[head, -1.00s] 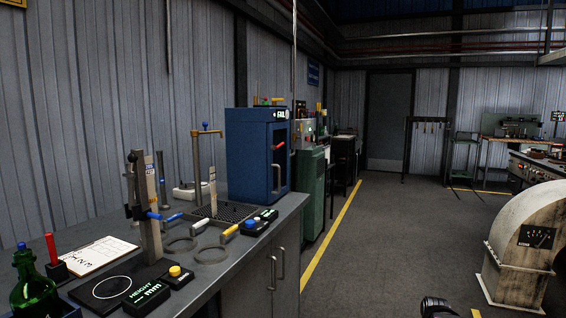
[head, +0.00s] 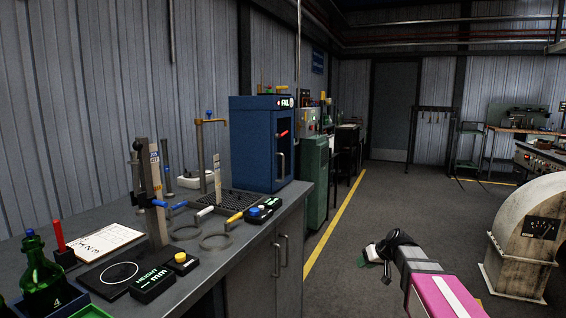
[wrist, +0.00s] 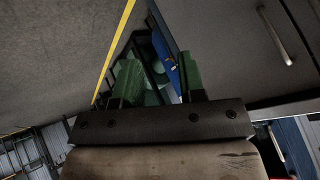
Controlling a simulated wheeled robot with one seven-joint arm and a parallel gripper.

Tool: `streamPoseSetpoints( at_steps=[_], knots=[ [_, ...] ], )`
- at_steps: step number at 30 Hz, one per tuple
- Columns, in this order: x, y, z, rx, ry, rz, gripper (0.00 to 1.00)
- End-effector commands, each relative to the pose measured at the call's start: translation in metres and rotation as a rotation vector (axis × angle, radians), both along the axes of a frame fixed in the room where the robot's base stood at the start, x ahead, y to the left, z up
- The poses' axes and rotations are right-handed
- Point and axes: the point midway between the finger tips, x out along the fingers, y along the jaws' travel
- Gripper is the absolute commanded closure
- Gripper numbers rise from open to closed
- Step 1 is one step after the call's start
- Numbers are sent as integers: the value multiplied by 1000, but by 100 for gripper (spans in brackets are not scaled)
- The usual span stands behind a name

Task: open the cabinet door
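Under the workbench is a grey cabinet (head: 262,284) with closed doors and two upright bar handles (head: 276,260) side by side. One such handle (wrist: 275,35) shows at the upper right of the wrist view. On the bench stands a blue cabinet (head: 256,140), its front door shut, with a vertical handle (head: 279,163) and a red lever. My gripper (head: 372,256) is over the floor to the right of the grey cabinet, apart from it. In the wrist view my gripper (wrist: 160,82) has its two green fingers spread, with nothing between them.
The bench top (head: 228,238) carries a height gauge, rings, a clipboard (head: 103,241) and a green bottle (head: 40,270). A green machine (head: 315,180) stands beyond the bench. A pale rounded housing (head: 527,235) stands at right. The floor between is clear.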

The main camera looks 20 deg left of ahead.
Motion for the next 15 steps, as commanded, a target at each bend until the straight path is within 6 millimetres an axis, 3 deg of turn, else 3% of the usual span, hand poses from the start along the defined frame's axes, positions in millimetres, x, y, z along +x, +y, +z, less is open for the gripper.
streamPoseSetpoints(
  at_steps=[1,6,12,15],
  knots=[
    [22,30,27,57,-68,55,63],
    [58,118,120,249,-302,214,63],
    [79,207,238,458,-570,341,63],
    [81,237,285,536,-673,372,63]
  ],
)
